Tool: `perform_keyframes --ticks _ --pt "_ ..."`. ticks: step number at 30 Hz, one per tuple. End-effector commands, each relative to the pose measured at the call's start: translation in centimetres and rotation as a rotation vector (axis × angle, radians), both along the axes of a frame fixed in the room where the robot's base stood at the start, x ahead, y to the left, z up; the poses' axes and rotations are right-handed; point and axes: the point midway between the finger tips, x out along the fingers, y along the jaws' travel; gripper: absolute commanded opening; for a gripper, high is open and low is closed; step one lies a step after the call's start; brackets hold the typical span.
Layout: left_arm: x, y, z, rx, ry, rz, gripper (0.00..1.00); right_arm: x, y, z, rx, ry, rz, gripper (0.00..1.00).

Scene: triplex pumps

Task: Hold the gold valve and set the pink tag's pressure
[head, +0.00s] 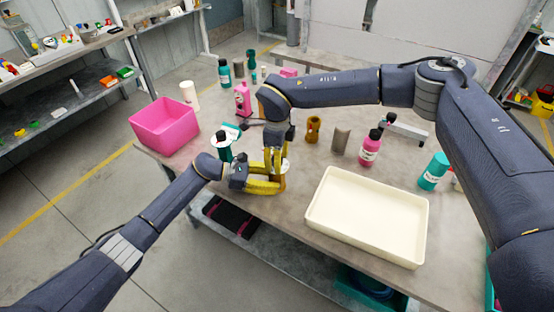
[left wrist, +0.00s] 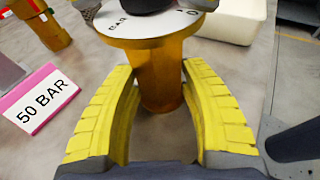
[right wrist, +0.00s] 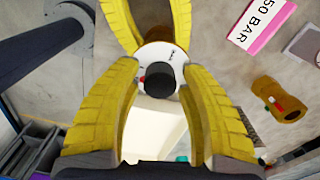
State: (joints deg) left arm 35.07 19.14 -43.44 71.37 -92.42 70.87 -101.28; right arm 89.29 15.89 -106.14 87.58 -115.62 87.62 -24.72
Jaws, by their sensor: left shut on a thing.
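The gold valve (left wrist: 162,72) stands upright on the table, topped by a white dial (right wrist: 147,58) with a black knob (right wrist: 160,86). My left gripper (head: 268,186) is shut on the valve's body, a yellow finger on either side. My right gripper (head: 273,155) points down from above, its fingers open on both sides of the knob, with gaps visible in the right wrist view. The pink tag (left wrist: 38,98) reads "50 BAR" and lies left of the valve in the left wrist view; it also shows in the right wrist view (right wrist: 262,24). The dial's reading is too small to tell.
A cream tray (head: 365,220) lies right of the grippers. A pink bin (head: 165,126) stands at the table's left. Another brown-gold fitting (head: 313,128), a grey piece (head: 341,139) and a pink bottle (head: 370,148) stand behind the tray.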

Motion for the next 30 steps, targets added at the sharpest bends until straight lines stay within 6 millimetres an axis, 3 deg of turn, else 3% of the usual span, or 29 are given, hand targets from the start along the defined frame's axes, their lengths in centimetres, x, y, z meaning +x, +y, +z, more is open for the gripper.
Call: perform_keyframes --ticks 3,14,30 --pt "0.0 0.0 0.0 0.000 0.000 0.000 0.29 0.0 0.0 0.0 0.000 0.000 0.000 0.54" --pt "0.0 0.0 0.0 0.000 0.000 0.000 0.29 0.1 0.0 0.8 0.000 -0.002 0.000 0.54" --pt "0.0 0.0 0.0 0.000 0.000 0.000 0.29 0.1 0.0 9.4 0.000 -0.002 0.000 0.54"
